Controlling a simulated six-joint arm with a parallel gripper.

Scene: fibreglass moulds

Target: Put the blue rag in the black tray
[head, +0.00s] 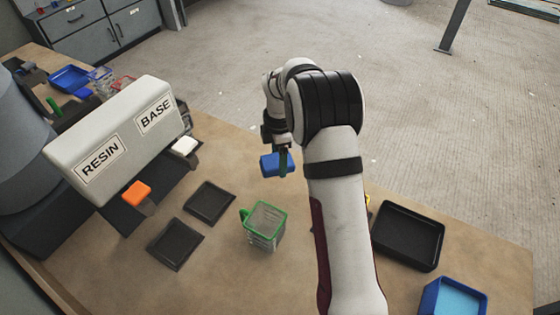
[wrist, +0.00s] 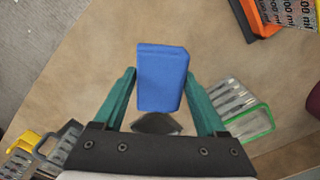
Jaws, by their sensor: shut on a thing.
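The blue rag (head: 276,164) looks like a compact folded block. My gripper (head: 283,160) is shut on it and holds it up over the far edge of the bench. In the wrist view the rag (wrist: 162,78) sits between the two green fingers (wrist: 163,100). The black tray (head: 408,236) is a shallow, empty-looking rectangular tray on the bench, to the right of my arm in the head view. The rag is well apart from it, to the upper left. The tray is not clearly seen in the wrist view.
A green-rimmed container (head: 264,223) stands mid-bench; two flat dark squares (head: 209,203) lie left of it. A RESIN/BASE block (head: 118,140) with orange (head: 137,193) and white pieces is at left. A blue bin (head: 453,297) is front right. A yellow item (wrist: 24,141) is partly visible.

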